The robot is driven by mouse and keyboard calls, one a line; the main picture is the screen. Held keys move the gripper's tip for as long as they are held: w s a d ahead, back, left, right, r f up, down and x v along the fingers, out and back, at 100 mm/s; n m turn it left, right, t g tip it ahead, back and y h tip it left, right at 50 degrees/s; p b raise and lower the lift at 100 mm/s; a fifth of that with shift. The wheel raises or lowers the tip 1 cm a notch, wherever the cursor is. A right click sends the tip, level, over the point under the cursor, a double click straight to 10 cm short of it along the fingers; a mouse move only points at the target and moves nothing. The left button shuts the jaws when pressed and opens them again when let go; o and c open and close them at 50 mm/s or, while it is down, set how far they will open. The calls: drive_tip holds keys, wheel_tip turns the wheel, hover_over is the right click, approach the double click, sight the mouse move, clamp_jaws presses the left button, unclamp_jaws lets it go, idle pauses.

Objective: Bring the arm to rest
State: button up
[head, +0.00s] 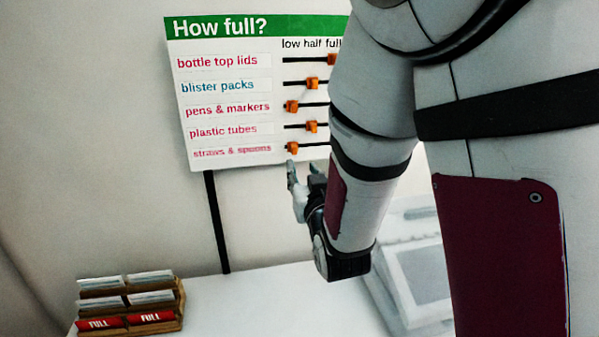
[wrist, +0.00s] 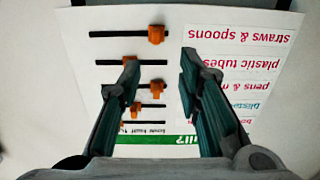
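My gripper (head: 304,172) is at the lower edge of a white "How full?" board (head: 222,67) in the head view. In the wrist view, my gripper (wrist: 160,68) is open, with nothing between its fingertips. The board's label side (wrist: 240,60) appears upside down there, in front of the fingers. The straws & spoons slider (wrist: 156,34) is an orange knob just beyond the fingertips, apart from them. My arm is bent and covers the board's right part in the head view.
Orange sliders sit on black tracks, including blister packs (head: 312,84) and pens & markers (head: 291,106). A black post (head: 216,225) holds the board above a white table (head: 265,300). A card rack (head: 128,303) with red FULL cards stands left; a grey device (head: 412,275) stands right.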

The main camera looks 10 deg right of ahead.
drive_tip(key=s+d+r+g, duration=0.2)
drive_tip(key=s+g, duration=0.4)
drive_tip(key=s, duration=0.8)
drive_tip(key=s+d+r+g, duration=0.2)
drive_tip(key=s+g, duration=0.4)
drive_tip(key=s, duration=0.9)
drive_tip(key=shift+s+d, duration=0.25)
drive_tip(key=shift+d, duration=0.5)
